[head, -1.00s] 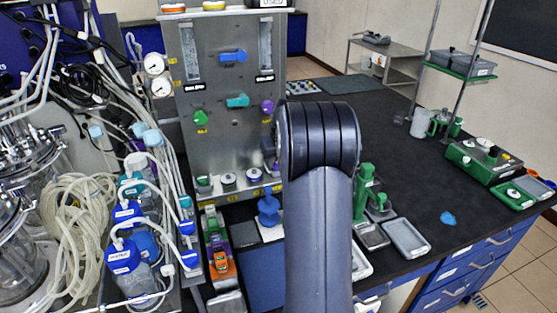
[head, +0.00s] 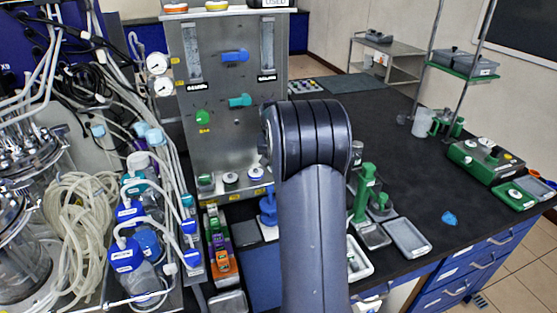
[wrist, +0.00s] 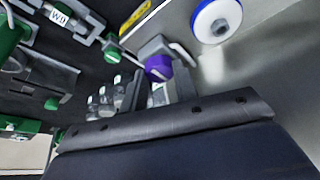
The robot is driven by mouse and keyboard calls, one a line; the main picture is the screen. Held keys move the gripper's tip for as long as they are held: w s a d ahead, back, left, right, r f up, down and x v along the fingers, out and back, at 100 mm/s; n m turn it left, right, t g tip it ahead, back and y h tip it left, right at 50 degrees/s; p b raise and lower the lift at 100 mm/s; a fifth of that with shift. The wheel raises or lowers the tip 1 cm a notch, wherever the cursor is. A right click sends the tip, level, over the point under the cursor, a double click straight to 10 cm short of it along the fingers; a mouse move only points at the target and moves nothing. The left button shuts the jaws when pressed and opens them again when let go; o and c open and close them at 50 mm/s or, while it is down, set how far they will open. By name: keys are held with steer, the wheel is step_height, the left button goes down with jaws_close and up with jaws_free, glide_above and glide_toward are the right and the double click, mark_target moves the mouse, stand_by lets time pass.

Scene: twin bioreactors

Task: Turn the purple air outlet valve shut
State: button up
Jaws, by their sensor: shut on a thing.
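A purple valve knob (wrist: 158,68) on a grey metal fitting shows in the wrist view, just above the middle. My gripper (wrist: 159,78) reaches up to it from the dark wrist body, its jaws shut on the purple knob. The fingertips are small and partly hard to make out. In the head view, my arm covers the right edge of the steel panel (head: 215,135), and the purple knob and my gripper are hidden behind it.
The panel also carries a blue valve (head: 235,56), a teal valve (head: 240,100) and a green valve (head: 203,117). A white-and-blue round knob (wrist: 217,20) is close by in the wrist view. Tubing and bottles crowd the left. Green equipment (head: 365,190) stands on the black bench right of my arm.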

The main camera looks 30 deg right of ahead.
steer(key=o, duration=1)
steer(key=shift+c, duration=0.2)
steer(key=b+v, duration=0.1)
steer(key=v, duration=1)
steer(key=shift+f, duration=0.1)
steer(key=p+x, duration=0.1)
steer(key=x, duration=1)
steer(key=shift+n, duration=0.3)
